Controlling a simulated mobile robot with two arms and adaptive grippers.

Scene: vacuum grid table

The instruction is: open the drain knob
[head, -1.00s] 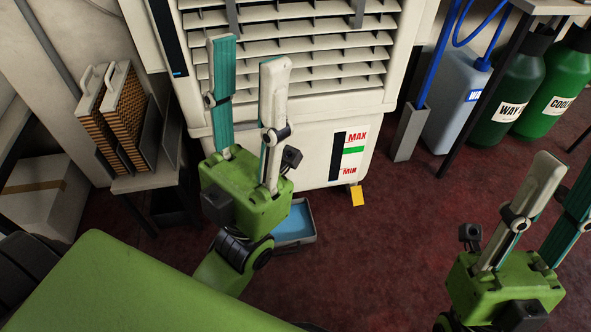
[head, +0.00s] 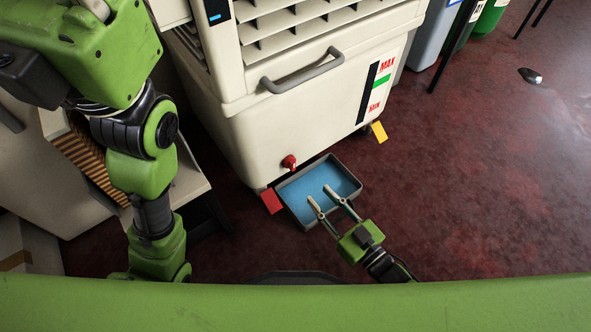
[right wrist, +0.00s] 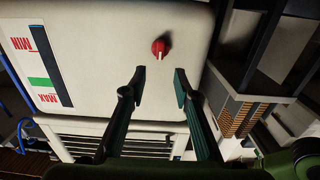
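The red drain knob (head: 289,162) is low on the front of the white cooler (head: 255,130), just above a shallow tray (head: 286,205) of blue liquid. In the right wrist view the knob (right wrist: 159,48) is round with a white mark, ahead of and between the fingertips. My right gripper (head: 318,194) is open and empty, over the tray and apart from the knob. Its two spread fingers also show in the right wrist view (right wrist: 160,72). My left arm rises at the left of the head view, and its gripper is out of frame.
A grey handle (head: 303,72) is on the cooler above the knob. A red tag (head: 273,201) and a yellow tag (head: 379,132) are near its lower edge. A low shelf unit (head: 190,185) is at the left. The dark red floor at right is mostly clear.

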